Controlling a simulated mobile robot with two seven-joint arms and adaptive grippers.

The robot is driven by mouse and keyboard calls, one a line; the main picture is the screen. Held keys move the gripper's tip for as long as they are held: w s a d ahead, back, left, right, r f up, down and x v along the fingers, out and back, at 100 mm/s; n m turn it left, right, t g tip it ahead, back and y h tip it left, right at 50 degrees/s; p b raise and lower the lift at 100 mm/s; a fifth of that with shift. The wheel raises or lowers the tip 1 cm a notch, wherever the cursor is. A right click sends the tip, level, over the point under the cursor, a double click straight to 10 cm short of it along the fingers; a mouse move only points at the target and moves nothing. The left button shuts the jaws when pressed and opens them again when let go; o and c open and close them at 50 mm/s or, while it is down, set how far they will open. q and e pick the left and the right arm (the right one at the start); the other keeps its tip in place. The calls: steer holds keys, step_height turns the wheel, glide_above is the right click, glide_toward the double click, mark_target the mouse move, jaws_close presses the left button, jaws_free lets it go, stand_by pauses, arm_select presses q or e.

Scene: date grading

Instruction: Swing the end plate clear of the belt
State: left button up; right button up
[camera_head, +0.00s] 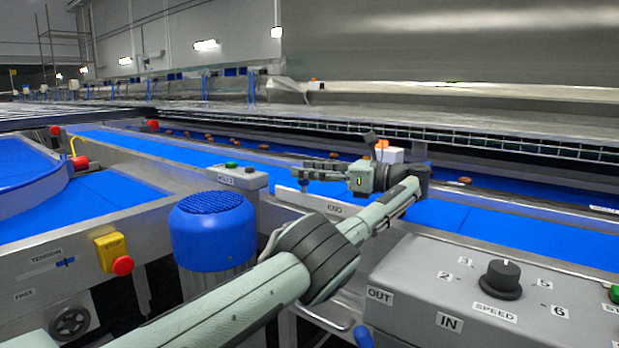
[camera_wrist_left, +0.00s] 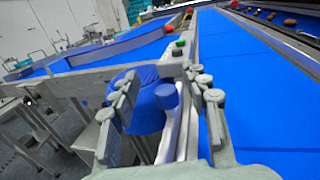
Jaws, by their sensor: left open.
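The end plate (camera_head: 300,200) is a pale strip marked END at the near side of the blue belt (camera_head: 500,229), in front of my left gripper (camera_head: 306,170). In the left wrist view a pale strip that looks like the plate (camera_wrist_left: 186,120) runs along the left edge of the belt (camera_wrist_left: 250,75). A blue knob (camera_wrist_left: 166,96) stands on or beside it. My left gripper is open, with its fingers on either side of the knob in that view. I cannot tell whether they touch it. My right gripper is out of view.
A blue motor (camera_head: 213,238) stands left of my left arm. A control box (camera_head: 480,285) with a SPEED knob is at the right front. A yellow stop box (camera_head: 110,252) is at the left. Several dates (camera_head: 208,137) lie farther back along the line.

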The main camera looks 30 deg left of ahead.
mark_target(309, 194)
arm_select(q)
step_height(309, 194, up, 8)
steer(key=shift+r, duration=0.15)
stand_by(0.6)
